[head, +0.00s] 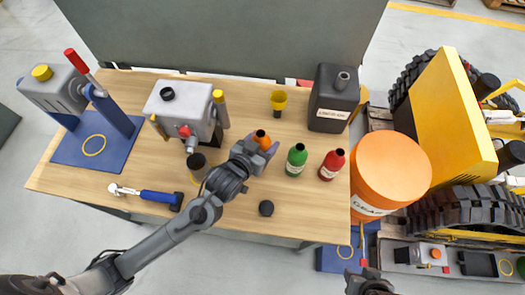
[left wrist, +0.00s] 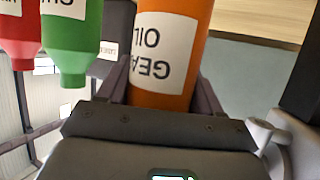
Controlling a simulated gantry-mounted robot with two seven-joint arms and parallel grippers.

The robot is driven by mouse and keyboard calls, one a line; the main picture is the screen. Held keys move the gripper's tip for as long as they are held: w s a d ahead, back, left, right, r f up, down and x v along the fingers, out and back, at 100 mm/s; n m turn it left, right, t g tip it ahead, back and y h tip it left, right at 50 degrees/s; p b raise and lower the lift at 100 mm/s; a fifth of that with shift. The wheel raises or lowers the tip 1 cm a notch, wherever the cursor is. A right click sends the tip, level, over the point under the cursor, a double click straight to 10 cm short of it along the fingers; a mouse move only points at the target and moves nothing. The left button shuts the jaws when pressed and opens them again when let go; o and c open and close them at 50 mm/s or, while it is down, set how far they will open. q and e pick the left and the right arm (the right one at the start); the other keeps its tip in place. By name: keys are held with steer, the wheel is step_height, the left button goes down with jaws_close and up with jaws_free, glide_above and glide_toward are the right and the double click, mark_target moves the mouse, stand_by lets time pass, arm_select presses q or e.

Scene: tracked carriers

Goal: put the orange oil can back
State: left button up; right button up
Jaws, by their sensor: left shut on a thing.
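The orange oil can (head: 261,138) stands upright at the middle of the wooden bench, beside the green bottle. My left gripper (head: 257,151) is shut around it. In the left wrist view the orange can (left wrist: 174,22), labelled gear oil, sits between my two fingers (left wrist: 160,88). Whether its base touches the bench is hidden. My right gripper (head: 370,284) shows only in part at the bottom edge, and its jaws cannot be made out.
A green bottle (head: 296,159) and a red bottle (head: 331,164) stand close to the right. Behind are a yellow funnel (head: 279,101) and a black canister (head: 334,98). A grey machine (head: 184,108) stands to the left. A black cap (head: 266,208) lies in front.

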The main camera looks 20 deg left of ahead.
arm_select(q)
steer(key=shift+f+b, duration=0.5)
steer(key=shift+f, duration=1.5)
steer(key=shift+f, duration=0.1)
steer(key=o, duration=1.3)
steer(key=shift+f, duration=0.1)
steer(key=shift+c, duration=0.2)
